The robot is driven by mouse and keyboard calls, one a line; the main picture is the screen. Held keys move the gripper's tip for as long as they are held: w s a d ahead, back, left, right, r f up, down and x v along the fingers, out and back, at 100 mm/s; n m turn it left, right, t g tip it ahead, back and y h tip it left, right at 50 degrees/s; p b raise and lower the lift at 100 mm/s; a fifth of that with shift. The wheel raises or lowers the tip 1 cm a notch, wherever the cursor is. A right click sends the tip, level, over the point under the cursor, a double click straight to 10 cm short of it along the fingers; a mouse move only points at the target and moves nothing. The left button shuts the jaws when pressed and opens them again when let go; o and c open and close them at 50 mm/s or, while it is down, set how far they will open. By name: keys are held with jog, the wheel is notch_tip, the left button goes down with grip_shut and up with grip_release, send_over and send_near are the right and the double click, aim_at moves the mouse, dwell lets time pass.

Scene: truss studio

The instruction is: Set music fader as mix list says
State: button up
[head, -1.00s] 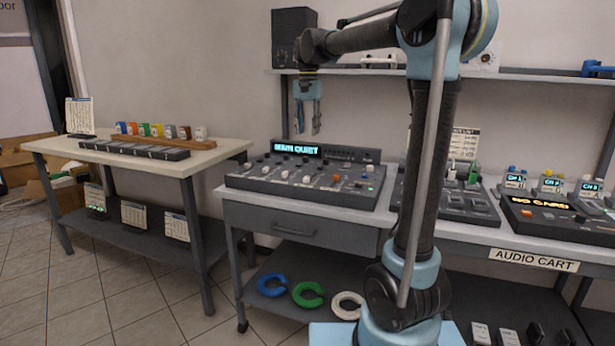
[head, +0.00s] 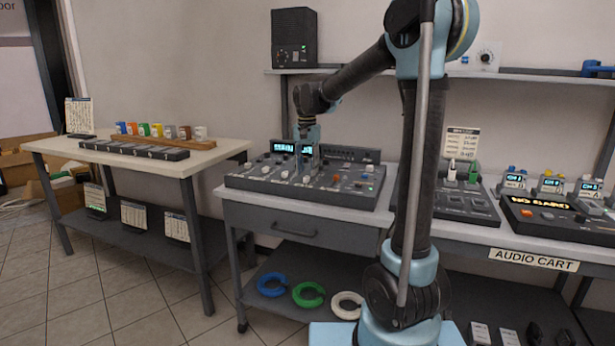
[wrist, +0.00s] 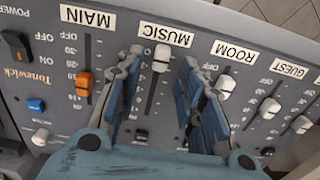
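The mixer (head: 335,193) sits on the audio cart. In the wrist view the music fader (wrist: 161,57) has a white cap close to its MUSIC label (wrist: 166,33). My gripper (wrist: 162,66) is open, with one finger on each side of the music fader cap; contact cannot be told. In the head view my gripper (head: 305,172) is low over the mixer's left part and hides part of its lit display (head: 283,147). The mix list (head: 462,143) stands at the back of the cart; its text is too small to read.
The orange main fader (wrist: 84,84) and white room fader (wrist: 226,84) lie on either side of my fingers. Another panel (head: 452,205) and a dark box (head: 555,218) stand to the right. A speaker (head: 294,38) is on the shelf above.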

aim_at(306, 180)
jog(key=shift+f, duration=1.45)
grip_shut()
jog(key=shift+w, duration=0.1)
